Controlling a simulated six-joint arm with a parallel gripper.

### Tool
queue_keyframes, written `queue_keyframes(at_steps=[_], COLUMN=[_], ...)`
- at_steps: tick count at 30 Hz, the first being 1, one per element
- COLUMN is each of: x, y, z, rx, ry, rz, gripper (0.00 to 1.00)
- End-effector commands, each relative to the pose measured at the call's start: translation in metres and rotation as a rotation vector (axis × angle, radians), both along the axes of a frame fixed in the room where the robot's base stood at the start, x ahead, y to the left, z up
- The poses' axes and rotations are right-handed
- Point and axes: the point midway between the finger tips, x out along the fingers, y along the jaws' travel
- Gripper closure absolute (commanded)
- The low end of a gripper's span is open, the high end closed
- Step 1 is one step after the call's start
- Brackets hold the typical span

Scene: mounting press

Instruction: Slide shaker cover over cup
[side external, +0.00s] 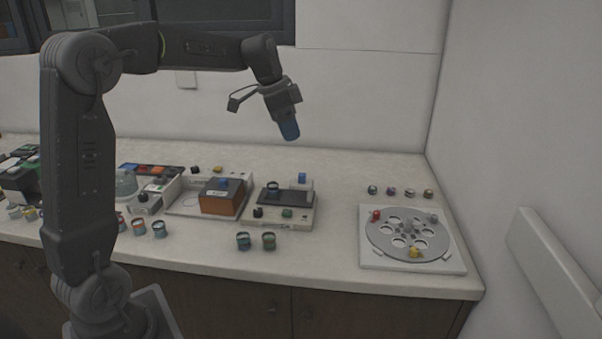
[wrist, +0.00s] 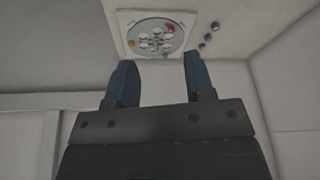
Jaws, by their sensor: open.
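My gripper (side external: 290,131) is raised high above the back of the counter, far above every object. In the wrist view its two blue fingers (wrist: 158,62) are apart with nothing between them. A cup (side external: 272,188) stands on the black plate of a pale shaker-like unit (side external: 296,221) at the counter's middle. An orange-brown box-like cover (side external: 221,203) with a blue knob on top sits on a white tray-like base to the left of that unit, apart from the cup. I cannot tell for certain which part is the shaker cover. A small blue block (side external: 302,178) is at the unit's back right.
A round disc with holes on a white plate (side external: 373,263) lies at the right, with several small cups behind it. Two cups (side external: 256,241) stand in front of the unit. More cups and devices crowd the left. The right wall bounds the counter.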

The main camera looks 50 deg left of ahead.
Motion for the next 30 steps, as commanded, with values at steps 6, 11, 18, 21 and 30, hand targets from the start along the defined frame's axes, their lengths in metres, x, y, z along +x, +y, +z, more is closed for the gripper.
queue_keyframes(at_steps=[6,11,18,21,30], x=[0.051,0.064,0.070,0.073,0.090], y=[0.085,0.121,0.128,0.124,0.107], z=[-0.040,-0.060,-0.076,-0.088,-0.146], rx=[-0.037,-0.049,-0.053,-0.054,-0.054], ry=[-0.016,-0.041,-0.051,-0.051,-0.048], rz=[-0.164,-0.246,-0.278,-0.277,-0.276], gripper=[0.51,0.51,0.51,0.51,0.51])
